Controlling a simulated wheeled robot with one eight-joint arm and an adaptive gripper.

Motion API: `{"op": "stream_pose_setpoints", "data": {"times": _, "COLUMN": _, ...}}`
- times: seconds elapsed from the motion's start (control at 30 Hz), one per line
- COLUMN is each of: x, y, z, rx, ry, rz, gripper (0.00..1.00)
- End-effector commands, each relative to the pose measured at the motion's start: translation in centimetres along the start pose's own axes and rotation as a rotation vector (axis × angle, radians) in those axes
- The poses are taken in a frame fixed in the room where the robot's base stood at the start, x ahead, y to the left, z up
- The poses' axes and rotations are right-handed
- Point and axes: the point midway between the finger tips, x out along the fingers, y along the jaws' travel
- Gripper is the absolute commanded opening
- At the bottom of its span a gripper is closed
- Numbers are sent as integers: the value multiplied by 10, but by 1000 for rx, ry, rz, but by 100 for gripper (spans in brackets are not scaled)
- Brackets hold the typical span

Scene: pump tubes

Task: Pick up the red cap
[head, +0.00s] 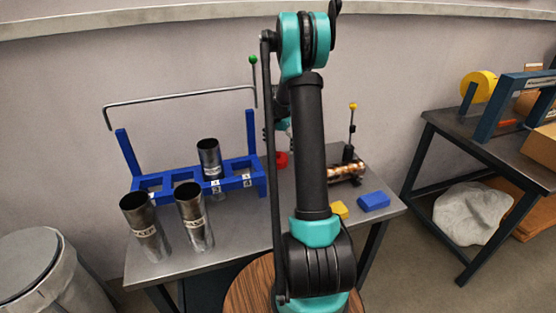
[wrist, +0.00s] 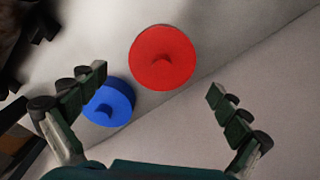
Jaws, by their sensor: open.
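The red cap (wrist: 163,57) is a round disc with a small raised knob in its middle. In the wrist view it lies on the grey metal table, ahead of my gripper and between the lines of its fingers. In the head view the red cap (head: 281,159) shows in part just left of my arm. My gripper (wrist: 157,92) is open and empty, with its fingers wide apart, and does not appear to touch the red cap. In the head view my arm hides most of it. A blue cap (wrist: 109,102) lies beside the red one, close to the left finger.
A blue rack (head: 165,192) holding a metal tube (head: 209,158) stands left on the table. Two more metal tubes (head: 145,228) (head: 194,215) stand in front. Yellow (head: 340,209) and blue (head: 373,201) blocks and a copper-coloured device (head: 347,172) lie right of my arm.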

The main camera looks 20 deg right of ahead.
Motion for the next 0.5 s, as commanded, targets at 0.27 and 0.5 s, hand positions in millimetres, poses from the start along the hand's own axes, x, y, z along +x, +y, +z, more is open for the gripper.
{"op": "stream_pose_setpoints", "data": {"times": 0.27, "x": 27, "y": -2, "z": 3, "rx": 0, "ry": 0, "rz": 0, "gripper": 100}}
{"op": "stream_pose_setpoints", "data": {"times": 0.5, "x": 53, "y": -2, "z": 4, "rx": 0, "ry": 0, "rz": 0, "gripper": 100}}
